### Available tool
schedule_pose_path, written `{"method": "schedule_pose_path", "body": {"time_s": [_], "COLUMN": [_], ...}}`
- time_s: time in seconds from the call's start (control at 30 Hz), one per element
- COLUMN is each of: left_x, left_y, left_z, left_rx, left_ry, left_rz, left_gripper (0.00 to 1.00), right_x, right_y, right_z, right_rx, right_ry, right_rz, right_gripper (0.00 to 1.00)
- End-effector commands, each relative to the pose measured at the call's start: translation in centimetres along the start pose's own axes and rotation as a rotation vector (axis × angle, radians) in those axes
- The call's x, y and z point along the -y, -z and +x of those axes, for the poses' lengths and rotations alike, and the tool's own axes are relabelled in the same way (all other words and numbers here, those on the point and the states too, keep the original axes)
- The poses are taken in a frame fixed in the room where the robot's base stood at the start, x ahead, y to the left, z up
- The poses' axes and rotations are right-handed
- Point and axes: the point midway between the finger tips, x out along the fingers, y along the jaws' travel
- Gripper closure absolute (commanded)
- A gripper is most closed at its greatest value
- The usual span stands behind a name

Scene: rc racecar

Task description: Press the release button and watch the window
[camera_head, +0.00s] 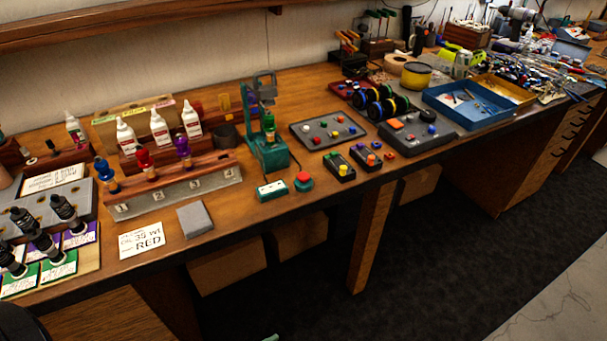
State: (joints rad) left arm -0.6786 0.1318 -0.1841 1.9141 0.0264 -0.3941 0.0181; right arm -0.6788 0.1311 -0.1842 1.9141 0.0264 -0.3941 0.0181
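A round red button (303,179) on a green base sits near the front edge of the bench (340,205), right of centre-left. Left of it is a small teal box with a white window (270,188) on top; marks on the window are too small to read. Behind both stands a teal stand (266,150) with a small coloured bottle-like piece held upright in it. Nothing touches the button.
Black shock absorbers (66,212) stand far left. Control boxes (339,166) and a grey parts tray (328,131) lie right.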

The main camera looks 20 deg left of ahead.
Motion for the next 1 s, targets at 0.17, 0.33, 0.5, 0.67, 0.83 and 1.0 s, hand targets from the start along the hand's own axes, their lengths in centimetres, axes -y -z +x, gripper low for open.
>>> {"method": "schedule_pose_path", "body": {"time_s": [0.17,0.33,0.5,0.67,0.83,1.0], "left_x": [0.0,-0.01,0.0,-0.01,-0.01,-0.01], "left_y": [-0.01,-0.01,-0.01,-0.01,-0.01,-0.01], "left_z": [0.0,-0.01,-0.01,-0.01,-0.01,-0.01], "left_rx": [0.0,0.0,0.0,0.0,0.0,0.0], "left_ry": [0.0,0.0,0.0,0.0,0.0,0.0], "left_rz": [0.0,0.0,0.0,0.0,0.0,0.0], "left_gripper": [0.99,1.0,1.0,1.0,1.0,1.0], "right_x": [0.0,-0.01,-0.01,-0.01,-0.01,-0.01], "right_y": [0.0,0.0,0.0,0.0,0.0,0.0], "right_z": [0.0,0.0,0.0,0.0,0.0,0.0], "right_rx": [0.0,0.0,0.0,0.0,0.0,0.0], "right_ry": [0.0,0.0,0.0,0.0,0.0,0.0], "right_rz": [0.0,0.0,0.0,0.0,0.0,0.0], "right_gripper": [0.5,0.5,0.5,0.5,0.5,0.5]}}
